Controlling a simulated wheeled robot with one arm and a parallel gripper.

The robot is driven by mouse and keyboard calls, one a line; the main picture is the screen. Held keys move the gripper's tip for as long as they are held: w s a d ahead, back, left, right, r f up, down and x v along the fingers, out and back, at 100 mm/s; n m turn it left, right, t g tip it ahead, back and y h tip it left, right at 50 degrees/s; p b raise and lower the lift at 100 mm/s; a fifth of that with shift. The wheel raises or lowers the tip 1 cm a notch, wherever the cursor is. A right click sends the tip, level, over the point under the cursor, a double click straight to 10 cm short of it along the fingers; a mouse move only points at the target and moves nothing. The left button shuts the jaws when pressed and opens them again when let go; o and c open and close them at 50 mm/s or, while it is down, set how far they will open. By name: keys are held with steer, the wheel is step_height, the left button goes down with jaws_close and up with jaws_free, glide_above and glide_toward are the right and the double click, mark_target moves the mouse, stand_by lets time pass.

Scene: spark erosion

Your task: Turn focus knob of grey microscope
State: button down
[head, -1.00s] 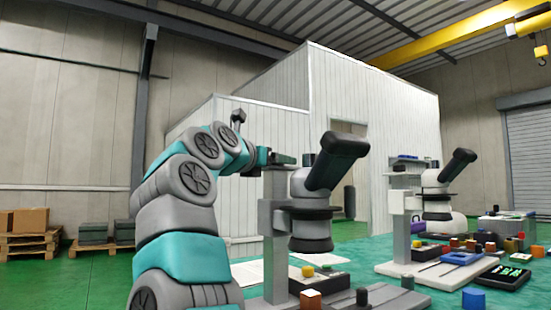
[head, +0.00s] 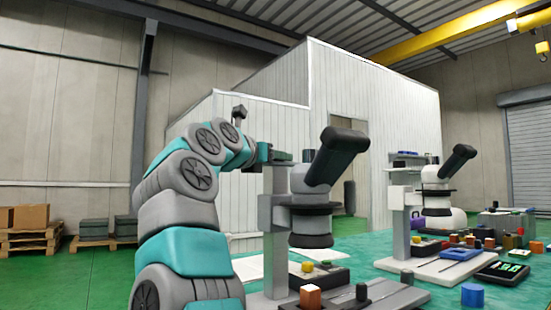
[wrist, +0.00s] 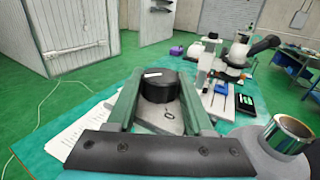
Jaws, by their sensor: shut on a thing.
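The grey microscope (head: 312,210) stands in the middle of the head view, with a black angled tube on top and a grey column (head: 279,240). Its focus knob (wrist: 160,92) is a black round cylinder with a white mark on top, seen in the wrist view. My gripper (wrist: 160,76) has its two green fingers on either side of the knob and is shut on it. In the head view my gripper (head: 281,156) is at the top of the column, and the knob cannot be made out there.
A white microscope (head: 436,180) stands farther right on the green table. White paper sheets (wrist: 82,137) lie left of the gripper in the wrist view.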

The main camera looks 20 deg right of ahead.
steer(key=shift+r+m+g+h+p, duration=0.15)
steer(key=shift+m+g+h+p, duration=0.15)
steer(key=shift+p, duration=0.35)
steer(key=m+g+h+p, duration=0.1)
steer(key=g+p, duration=0.1)
steer(key=p, duration=0.1)
steer(key=m+g+h+p, duration=0.1)
steer(key=g+p, duration=0.1)
steer(key=p, duration=0.1)
steer(key=shift+r+m, duration=0.2)
steer(key=shift+m, duration=0.2)
steer(key=m+g+p, duration=0.2)
steer(key=g+p, duration=0.1)
steer(key=shift+h+p, duration=0.4)
steer(key=shift+f+g+p, duration=0.2)
steer(key=shift+g+p, duration=0.1)
steer(key=shift+p, duration=0.15)
steer(key=shift+f+m+g, duration=0.1)
steer(key=shift+m+g, duration=0.2)
steer(key=shift+m, duration=0.1)
steer(key=shift+c, duration=1.4)
jaws_free()
